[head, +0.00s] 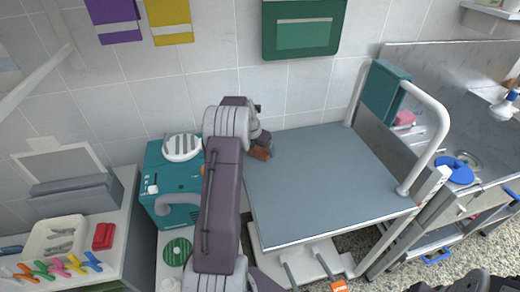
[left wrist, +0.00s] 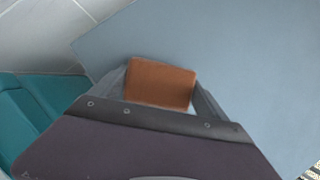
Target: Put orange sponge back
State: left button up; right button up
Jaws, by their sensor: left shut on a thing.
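The orange sponge (left wrist: 160,82) is a brown-orange block between the fingers of my left gripper (left wrist: 160,90) in the left wrist view. I cannot tell whether the sponge touches the table top. My right gripper's fingers do not show.
A teal machine (head: 170,205) stands left of the table. A counter with a white tray (head: 55,238), a red block (head: 103,236) and colourful clips (head: 55,267) is further left. A white rail (head: 440,135) and a sink counter with a pink sponge (head: 404,118) are right. The table top is clear.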

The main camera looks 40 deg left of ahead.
pick_arm(q)
jog(key=o, duration=1.1)
jog(key=shift+o, duration=0.2)
jog(key=p+v, duration=0.1)
jog(key=v, duration=1.1)
jog(key=shift+p, duration=0.35)
